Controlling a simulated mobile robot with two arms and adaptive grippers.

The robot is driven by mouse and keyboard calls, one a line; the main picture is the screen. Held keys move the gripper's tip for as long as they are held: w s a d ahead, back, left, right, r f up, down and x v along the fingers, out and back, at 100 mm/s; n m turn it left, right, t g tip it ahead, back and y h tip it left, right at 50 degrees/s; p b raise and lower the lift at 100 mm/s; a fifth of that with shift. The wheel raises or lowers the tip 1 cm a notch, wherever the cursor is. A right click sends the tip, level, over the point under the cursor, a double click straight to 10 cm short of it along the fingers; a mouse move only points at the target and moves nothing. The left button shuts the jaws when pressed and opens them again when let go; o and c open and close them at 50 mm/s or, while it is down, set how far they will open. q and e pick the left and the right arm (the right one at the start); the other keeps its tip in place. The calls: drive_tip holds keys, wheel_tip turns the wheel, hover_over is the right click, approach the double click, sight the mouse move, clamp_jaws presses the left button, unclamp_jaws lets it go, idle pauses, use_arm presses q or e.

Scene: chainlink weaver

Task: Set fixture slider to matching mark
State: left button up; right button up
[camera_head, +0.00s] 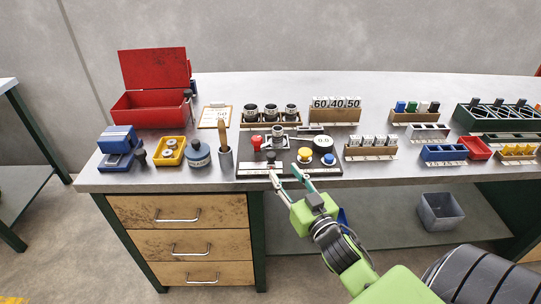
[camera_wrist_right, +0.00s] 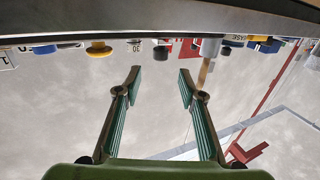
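The dark fixture panel (camera_head: 243,164) lies near the front edge of the workbench. A pale strip (camera_head: 256,172) runs along its front, with a small dark knob (camera_head: 271,157) just behind it. I cannot read any slider marks at this size. A clipboard (camera_head: 214,116) behind the panel shows a card that seems to read 50. My right gripper (camera_head: 286,177) is open and empty at the panel's front edge, its fingers pointing toward the strip. In the right wrist view the gripper (camera_wrist_right: 160,72) is also open, with nothing between the fingers. My left gripper is not in view.
The panel also carries a red button (camera_head: 257,141), a yellow button (camera_head: 304,154), a blue button (camera_head: 328,159) and a round display (camera_head: 323,142). A cup with a wooden-handled tool (camera_head: 225,155) stands close left. A rack with 60, 40, 50 (camera_head: 335,114) is behind.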

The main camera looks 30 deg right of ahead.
sight(273, 158)
drive_tip(key=w, duration=0.3)
drive_tip(key=w+d, duration=0.1)
drive_tip(key=w, duration=0.2)
drive_tip(key=w+p, duration=0.1)
drive_tip(key=w, duration=0.2)
drive_tip(key=shift+w+d, duration=0.2)
drive_tip(key=shift+w, duration=0.15)
drive_tip(key=shift+c, duration=0.4)
